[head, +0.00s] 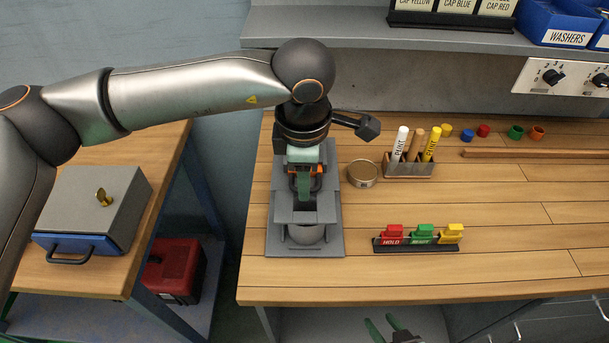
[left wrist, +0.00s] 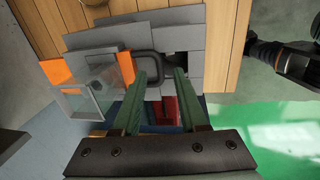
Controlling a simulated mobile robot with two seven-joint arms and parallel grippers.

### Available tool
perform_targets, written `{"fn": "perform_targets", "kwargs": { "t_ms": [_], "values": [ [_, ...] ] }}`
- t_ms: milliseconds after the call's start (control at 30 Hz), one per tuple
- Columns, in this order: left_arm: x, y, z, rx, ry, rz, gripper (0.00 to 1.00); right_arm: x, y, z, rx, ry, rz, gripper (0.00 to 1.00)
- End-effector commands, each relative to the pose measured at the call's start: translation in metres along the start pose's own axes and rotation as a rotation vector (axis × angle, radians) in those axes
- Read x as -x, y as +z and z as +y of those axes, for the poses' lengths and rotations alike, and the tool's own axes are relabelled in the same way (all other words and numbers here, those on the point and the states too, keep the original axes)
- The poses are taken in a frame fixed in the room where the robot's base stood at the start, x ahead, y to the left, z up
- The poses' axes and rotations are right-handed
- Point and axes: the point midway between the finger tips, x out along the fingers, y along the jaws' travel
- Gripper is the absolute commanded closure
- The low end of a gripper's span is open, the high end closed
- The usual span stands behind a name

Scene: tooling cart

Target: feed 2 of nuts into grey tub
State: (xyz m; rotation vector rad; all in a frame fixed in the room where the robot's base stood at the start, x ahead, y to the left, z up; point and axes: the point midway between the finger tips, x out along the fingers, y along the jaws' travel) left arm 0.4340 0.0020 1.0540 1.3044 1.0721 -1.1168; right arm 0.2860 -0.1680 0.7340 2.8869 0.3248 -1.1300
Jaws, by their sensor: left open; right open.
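A grey dispenser stands on the wooden bench, its base plate (head: 331,243) toward the front edge. It has a clear hopper (head: 303,154), also in the left wrist view (left wrist: 88,98), orange parts and a dark loop handle (left wrist: 143,53). A round grey tub (head: 306,235) sits low in its front, partly hidden by the body. I cannot make out any nuts. My left gripper (head: 304,188) is open at the dispenser's front; in the left wrist view its green fingertips (left wrist: 160,73) are apart by the handle's right side. My right gripper (head: 385,326) is open and empty below the bench's front edge.
Right of the dispenser are a round tin (head: 363,174), a marker holder (head: 408,169) and a rack of coloured blocks (head: 416,245). Several caps and a wooden strip (head: 535,154) lie farther right. A grey-and-blue box (head: 97,205) stands on the left table. The bench's front right is clear.

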Motion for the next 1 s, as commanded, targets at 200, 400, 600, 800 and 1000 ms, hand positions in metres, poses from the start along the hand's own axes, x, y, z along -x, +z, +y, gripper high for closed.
{"fn": "perform_targets", "kwargs": {
  "t_ms": [200,400,600,800,1000],
  "values": [
    [-0.0129,-0.0002,0.0001,0.0,0.0,0.0,0.58,0.0015,-0.0015,0.0,0.0,0.0,0.0,0.5],
    [-0.0136,-0.0002,0.0001,0.0,0.0,0.0,0.58,0.0014,-0.0013,0.0,0.0,0.0,0.0,0.5],
    [-0.0133,-0.0002,0.0001,0.0,0.0,0.0,0.76,0.0014,-0.0013,-0.0001,0.0,0.0,0.0,0.5],
    [-0.0131,-0.0001,0.0001,0.0,0.0,-0.001,0.98,0.0014,-0.0013,-0.0001,0.001,0.0,0.0,0.5],
    [-0.013,-0.0001,0.0002,0.0,0.0,-0.001,1.0,0.0014,-0.0012,-0.0002,0.001,0.0,0.0,0.5]
  ]
}}
